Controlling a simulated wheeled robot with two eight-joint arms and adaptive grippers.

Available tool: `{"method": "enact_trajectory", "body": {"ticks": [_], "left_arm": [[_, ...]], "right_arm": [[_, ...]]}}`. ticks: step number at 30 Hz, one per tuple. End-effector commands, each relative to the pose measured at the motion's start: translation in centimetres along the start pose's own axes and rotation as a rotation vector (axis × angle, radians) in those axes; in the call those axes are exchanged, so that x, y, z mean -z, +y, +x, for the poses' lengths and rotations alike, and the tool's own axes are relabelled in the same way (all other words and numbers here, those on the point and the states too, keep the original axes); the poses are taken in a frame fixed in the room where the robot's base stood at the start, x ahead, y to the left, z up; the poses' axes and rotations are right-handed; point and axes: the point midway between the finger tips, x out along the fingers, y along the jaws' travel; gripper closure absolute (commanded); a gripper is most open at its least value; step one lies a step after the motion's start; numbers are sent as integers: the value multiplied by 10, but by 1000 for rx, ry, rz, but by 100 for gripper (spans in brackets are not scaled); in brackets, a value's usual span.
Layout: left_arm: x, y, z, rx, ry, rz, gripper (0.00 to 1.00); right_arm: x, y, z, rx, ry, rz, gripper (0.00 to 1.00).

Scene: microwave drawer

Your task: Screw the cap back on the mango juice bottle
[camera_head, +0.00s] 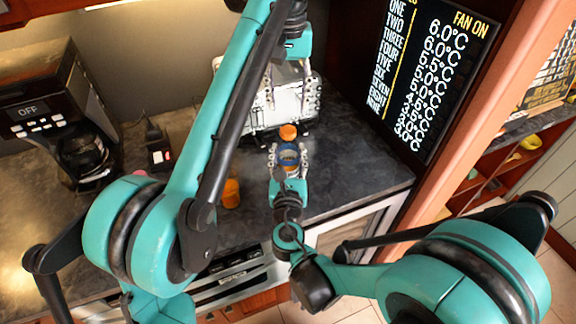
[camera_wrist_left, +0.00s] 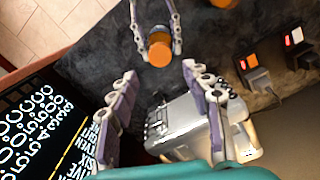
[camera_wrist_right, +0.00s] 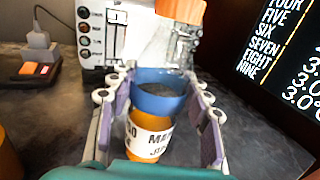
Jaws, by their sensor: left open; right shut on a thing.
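The mango juice bottle (camera_wrist_right: 148,143) stands upright between the fingers of my right gripper (camera_wrist_right: 160,95). The blue part also shows in the head view (camera_head: 289,155). My right gripper is shut around the bottle near this blue part. My left gripper (camera_head: 288,105) is open and empty, above and behind the bottle, pointing down. A round orange lid (camera_head: 288,131) shows just beyond the bottle and in the left wrist view (camera_wrist_left: 159,53). I cannot tell which piece is the bottle's cap.
A clear glass container (camera_wrist_right: 168,45) is below the orange lid. A silver appliance (camera_head: 285,100) stands behind. An orange container (camera_head: 231,193) stands to the left, with a coffee maker (camera_head: 85,140) farther left. The dark counter (camera_head: 350,160) is clear to the right.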

Motion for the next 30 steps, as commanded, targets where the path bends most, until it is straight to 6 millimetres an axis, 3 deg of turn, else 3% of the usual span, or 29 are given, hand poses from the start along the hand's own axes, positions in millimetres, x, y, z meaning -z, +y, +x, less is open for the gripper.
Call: {"method": "enact_trajectory", "body": {"ticks": [11,24,30], "left_arm": [[0,0,5,0,0,0,51],[0,0,66,0,0,1,51],[0,0,79,0,0,1,51]], "right_arm": [[0,0,0,0,0,0,100],[0,0,0,0,0,0,100],[0,0,0,0,0,0,100]]}}
